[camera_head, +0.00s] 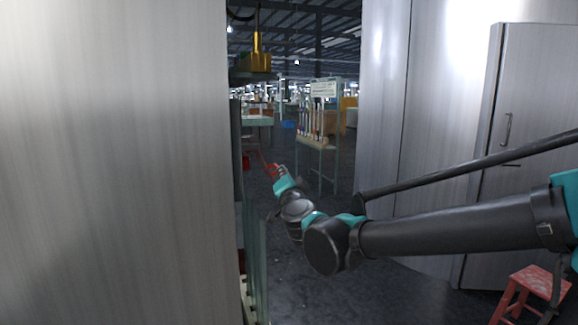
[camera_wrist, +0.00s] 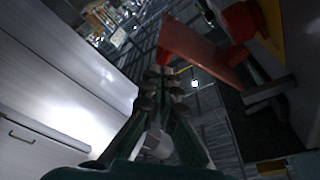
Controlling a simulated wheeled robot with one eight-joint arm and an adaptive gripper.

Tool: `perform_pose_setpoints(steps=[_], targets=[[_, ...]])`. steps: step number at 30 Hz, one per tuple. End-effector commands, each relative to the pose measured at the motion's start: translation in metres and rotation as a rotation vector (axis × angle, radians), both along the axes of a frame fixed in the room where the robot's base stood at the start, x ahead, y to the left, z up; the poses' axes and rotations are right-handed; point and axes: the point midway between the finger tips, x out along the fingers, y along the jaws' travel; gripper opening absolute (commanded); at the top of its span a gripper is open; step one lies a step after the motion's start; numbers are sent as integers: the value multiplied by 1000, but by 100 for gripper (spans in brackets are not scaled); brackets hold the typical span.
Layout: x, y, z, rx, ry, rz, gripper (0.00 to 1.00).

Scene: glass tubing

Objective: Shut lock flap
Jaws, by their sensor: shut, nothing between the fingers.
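My gripper (camera_head: 279,170) is at the end of my arm, in the gap between two large metal surfaces in the head view. In the wrist view my gripper (camera_wrist: 158,73) is shut and empty. A flat red plate (camera_wrist: 190,43), which may be the lock flap, sticks out tilted just beyond and right of the fingertips. It joins a brighter red part (camera_wrist: 243,20) at the upper right. I cannot tell whether the fingertips touch the plate. In the head view the fingertips are small, and the flap cannot be made out clearly.
A large metal panel (camera_head: 115,160) fills the left of the head view. A metal cabinet (camera_head: 535,130) with a handle stands right. A red stool (camera_head: 535,282) is at the lower right. A rack (camera_head: 318,130) stands beyond my gripper. Grey floor shows between them.

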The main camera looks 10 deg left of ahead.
Motion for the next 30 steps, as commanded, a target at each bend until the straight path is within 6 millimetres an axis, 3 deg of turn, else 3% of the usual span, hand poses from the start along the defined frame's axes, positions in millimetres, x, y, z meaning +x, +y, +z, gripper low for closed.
perform_pose_setpoints(steps=[15,30], targets=[[-16,27,-19,289,177,1,0],[-19,32,-22,343,210,0,0]])
